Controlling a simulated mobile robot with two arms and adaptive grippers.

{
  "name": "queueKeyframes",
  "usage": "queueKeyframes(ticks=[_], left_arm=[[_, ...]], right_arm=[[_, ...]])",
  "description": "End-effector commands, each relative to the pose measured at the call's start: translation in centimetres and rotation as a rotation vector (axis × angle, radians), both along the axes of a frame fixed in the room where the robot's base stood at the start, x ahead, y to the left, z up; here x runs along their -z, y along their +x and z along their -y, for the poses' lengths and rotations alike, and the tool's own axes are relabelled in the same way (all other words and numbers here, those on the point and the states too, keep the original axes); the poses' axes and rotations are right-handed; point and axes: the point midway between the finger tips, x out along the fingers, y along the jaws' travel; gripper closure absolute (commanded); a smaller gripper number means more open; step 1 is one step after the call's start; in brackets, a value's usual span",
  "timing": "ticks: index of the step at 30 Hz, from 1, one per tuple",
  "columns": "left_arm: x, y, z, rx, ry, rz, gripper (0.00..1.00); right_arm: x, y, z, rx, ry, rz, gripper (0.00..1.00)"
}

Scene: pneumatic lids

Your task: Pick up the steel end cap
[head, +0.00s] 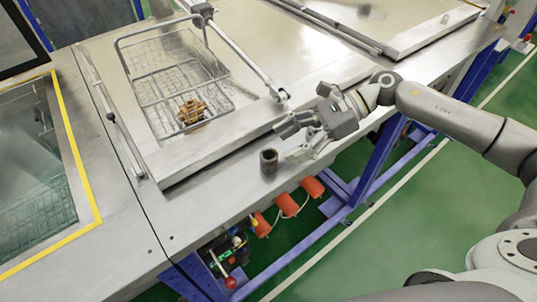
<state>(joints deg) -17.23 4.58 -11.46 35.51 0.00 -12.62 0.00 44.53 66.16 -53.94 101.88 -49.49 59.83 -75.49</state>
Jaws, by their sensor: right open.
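The steel end cap (269,161) is a small dark grey cylinder with a hollow top. It stands upright on the front ledge of the steel bench (228,190). My right gripper (287,144) is open, with its fingers pointing left. It is just right of the end cap, with one finger behind and one in front of its side. The fingers look apart from the cap. My left gripper is not in view.
A wire basket (143,101) holding a brass part (192,110) sits on the bench behind the cap. A raised lid edge (215,147) runs behind the ledge. A yellow-edged tank window (72,140) is at left. The ledge left of the cap is clear.

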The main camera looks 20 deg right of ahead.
Motion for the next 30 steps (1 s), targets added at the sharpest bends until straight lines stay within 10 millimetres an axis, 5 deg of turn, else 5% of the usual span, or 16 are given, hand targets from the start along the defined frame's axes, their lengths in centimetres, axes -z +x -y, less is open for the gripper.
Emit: queueKeyframes(ticks=[15,24,30], left_arm=[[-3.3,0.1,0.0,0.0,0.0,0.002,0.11],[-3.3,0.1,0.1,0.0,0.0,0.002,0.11],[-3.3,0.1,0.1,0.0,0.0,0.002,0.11]], right_arm=[[2.8,0.0,-4.7,0.0,0.002,0.0,0.4],[3.5,0.0,-5.2,0.003,0.0,0.001,0.4],[3.5,0.0,-5.2,0.002,0.0,0.001,0.63]])
